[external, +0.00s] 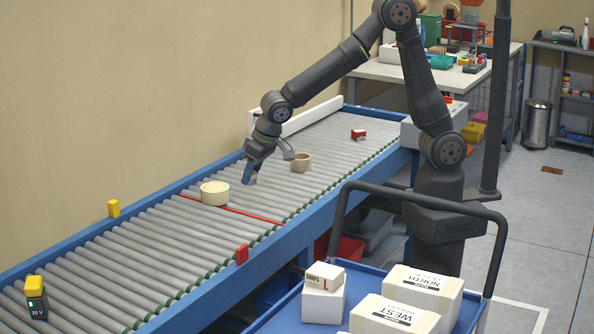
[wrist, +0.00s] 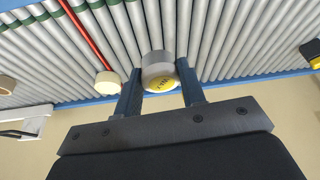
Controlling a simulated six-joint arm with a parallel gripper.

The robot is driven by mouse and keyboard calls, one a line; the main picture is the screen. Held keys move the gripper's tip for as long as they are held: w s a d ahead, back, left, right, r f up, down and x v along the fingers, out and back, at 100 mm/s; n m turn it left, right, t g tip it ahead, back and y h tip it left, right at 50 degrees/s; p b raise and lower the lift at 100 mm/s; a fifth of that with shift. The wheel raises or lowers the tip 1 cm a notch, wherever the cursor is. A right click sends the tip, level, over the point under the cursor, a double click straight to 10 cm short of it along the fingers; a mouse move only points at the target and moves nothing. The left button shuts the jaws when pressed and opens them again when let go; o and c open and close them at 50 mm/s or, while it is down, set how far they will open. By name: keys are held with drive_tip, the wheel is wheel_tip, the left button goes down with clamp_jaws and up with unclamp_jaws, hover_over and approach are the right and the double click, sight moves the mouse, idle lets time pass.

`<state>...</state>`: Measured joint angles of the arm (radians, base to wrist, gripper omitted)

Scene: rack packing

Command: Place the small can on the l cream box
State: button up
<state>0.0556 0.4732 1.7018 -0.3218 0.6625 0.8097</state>
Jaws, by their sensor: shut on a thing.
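My gripper (external: 251,175) is low over the roller conveyor and shut on the small can. In the wrist view the small can (wrist: 160,70) is grey with a yellow lettered end and sits between the two blue fingers. In the external view the can is mostly hidden by the fingers. Whether it touches the rollers is unclear. Two large pale boxes stand on the blue cart at the front right: one marked WEST (external: 394,318) on the left and one marked NORTH (external: 423,290) behind it on the right. Which one is the l cream box is not certain from its look.
A cream round roll (external: 214,193) and a brown ring (external: 301,163) stand on the conveyor (external: 160,235) near my gripper. A small red-and-white box (external: 358,134) lies farther back. A small box (external: 324,277) sits atop another at the cart's left. The cart's dark handle (external: 420,196) rises behind the boxes.

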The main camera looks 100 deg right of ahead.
drive_tip(key=s+a+r+n+y, duration=0.1)
drive_tip(key=s+a+r+n, duration=0.15)
drive_tip(key=a, duration=0.75)
drive_tip(key=s+a+r+n+y, duration=0.1)
drive_tip(key=s+a+r+n, duration=0.15)
drive_tip(key=a, duration=0.85)
drive_tip(key=s+a+r+n+y, duration=0.1)
drive_tip(key=s+a+r+n, duration=0.15)
drive_tip(key=a, duration=0.75)
hover_over(322, 271)
drive_tip(key=s, duration=0.1)
drive_tip(key=f, duration=0.6)
drive_tip(key=shift+s+d+f, duration=0.15)
drive_tip(key=shift+d+f, duration=0.1)
drive_tip(key=shift+d, duration=0.05)
drive_tip(key=shift+a+f, duration=0.2)
drive_tip(key=shift+f, duration=1.9)
drive_tip(key=shift+f, duration=0.15)
drive_tip(key=o, duration=1)
